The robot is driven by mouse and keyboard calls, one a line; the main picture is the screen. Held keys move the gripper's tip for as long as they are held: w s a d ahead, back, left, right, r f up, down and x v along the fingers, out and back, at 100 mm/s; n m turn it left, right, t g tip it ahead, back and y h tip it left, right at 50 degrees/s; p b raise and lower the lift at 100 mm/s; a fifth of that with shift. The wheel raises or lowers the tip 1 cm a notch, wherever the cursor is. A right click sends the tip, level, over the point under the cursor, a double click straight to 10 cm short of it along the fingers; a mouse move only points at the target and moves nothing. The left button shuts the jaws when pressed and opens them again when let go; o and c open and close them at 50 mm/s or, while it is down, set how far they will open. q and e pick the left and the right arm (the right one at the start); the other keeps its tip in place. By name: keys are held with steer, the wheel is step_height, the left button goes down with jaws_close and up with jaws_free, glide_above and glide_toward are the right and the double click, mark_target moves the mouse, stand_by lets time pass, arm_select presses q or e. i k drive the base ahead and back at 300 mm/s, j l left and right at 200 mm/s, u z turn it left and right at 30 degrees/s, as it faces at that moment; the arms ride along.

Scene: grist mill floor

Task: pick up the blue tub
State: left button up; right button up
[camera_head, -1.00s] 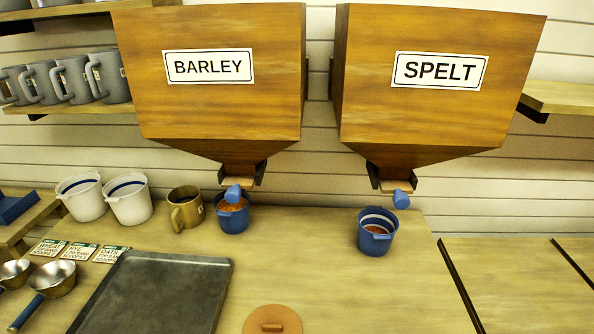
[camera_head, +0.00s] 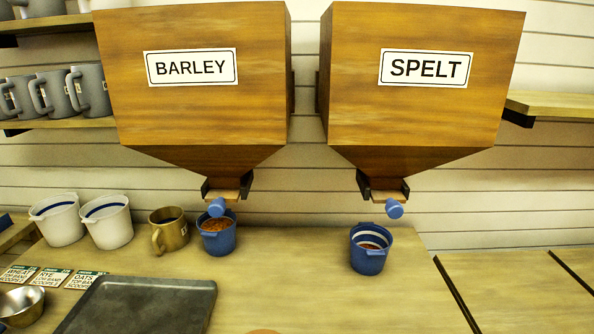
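Two blue tubs stand upright on the wooden counter. One blue tub (camera_head: 218,241) is under the BARLEY hopper (camera_head: 200,110) and holds reddish-brown grain up near its rim. The other blue tub (camera_head: 368,259) is under the SPELT hopper (camera_head: 420,115), a little nearer to me. It has a white band inside and its grain lies lower. The frames do not show which of the two the task means. Neither of my grippers is in view.
A brass mug (camera_head: 169,236) and two white tubs, one of them the right one (camera_head: 109,227), stand left of the BARLEY tub. A dark tray (camera_head: 140,308), label cards (camera_head: 52,278) and a metal scoop (camera_head: 22,304) lie in front. The counter (camera_head: 290,275) between the blue tubs is clear.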

mark_target(370, 243)
steer(key=i+l+z, duration=0.15)
steer(key=z, duration=0.25)
steer(key=i+l+z, duration=0.2)
steer(key=z, duration=0.2)
steer(key=l, duration=0.1)
